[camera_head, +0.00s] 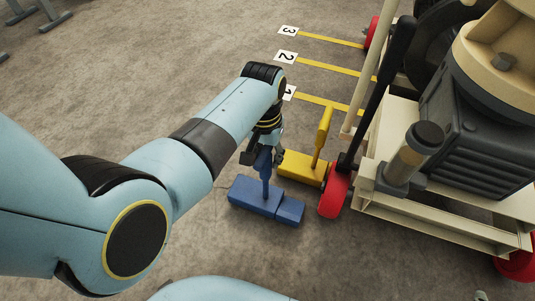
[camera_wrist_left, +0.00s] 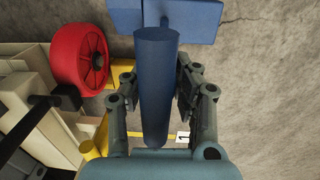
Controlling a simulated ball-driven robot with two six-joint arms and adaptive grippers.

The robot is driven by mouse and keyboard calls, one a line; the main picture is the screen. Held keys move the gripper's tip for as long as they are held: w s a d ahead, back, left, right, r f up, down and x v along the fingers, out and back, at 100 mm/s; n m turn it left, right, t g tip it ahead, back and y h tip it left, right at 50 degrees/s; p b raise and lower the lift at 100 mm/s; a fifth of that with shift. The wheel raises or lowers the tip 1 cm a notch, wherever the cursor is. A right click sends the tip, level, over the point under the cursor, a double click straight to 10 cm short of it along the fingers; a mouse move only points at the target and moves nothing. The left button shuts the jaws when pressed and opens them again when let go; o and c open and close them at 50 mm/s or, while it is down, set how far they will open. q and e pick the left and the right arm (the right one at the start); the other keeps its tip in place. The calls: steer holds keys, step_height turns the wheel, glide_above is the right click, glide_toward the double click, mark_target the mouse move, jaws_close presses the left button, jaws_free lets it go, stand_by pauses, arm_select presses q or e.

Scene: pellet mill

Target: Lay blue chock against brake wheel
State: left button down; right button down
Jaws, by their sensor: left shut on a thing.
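The blue chock (camera_head: 254,198) has a long base and an upright handle; its right end is near the red brake wheel (camera_head: 334,190), with a narrow gap showing. My left gripper (camera_head: 264,157) is shut on the handle, above the base. In the left wrist view, the handle (camera_wrist_left: 158,85) runs between the fingers of the gripper (camera_wrist_left: 158,82), with the base (camera_wrist_left: 190,20) beyond. I cannot tell whether the base touches the floor. The red wheel also shows there (camera_wrist_left: 80,55), apart from the blue base. My right gripper is not in view.
A yellow chock (camera_head: 300,167) with its own handle lies beside the wheel, just behind the blue one. The cream machine frame (camera_head: 430,222) and a black lever (camera_head: 388,75) stand right. Yellow floor lines (camera_head: 330,40) with number cards lie behind. Floor at front left is clear.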

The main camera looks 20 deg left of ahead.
arm_select(q)
steer(key=shift+w+f, duration=0.1)
steer(key=shift+f, duration=0.55)
stand_by(0.5)
stand_by(0.6)
steer(key=shift+d, duration=0.25)
stand_by(0.4)
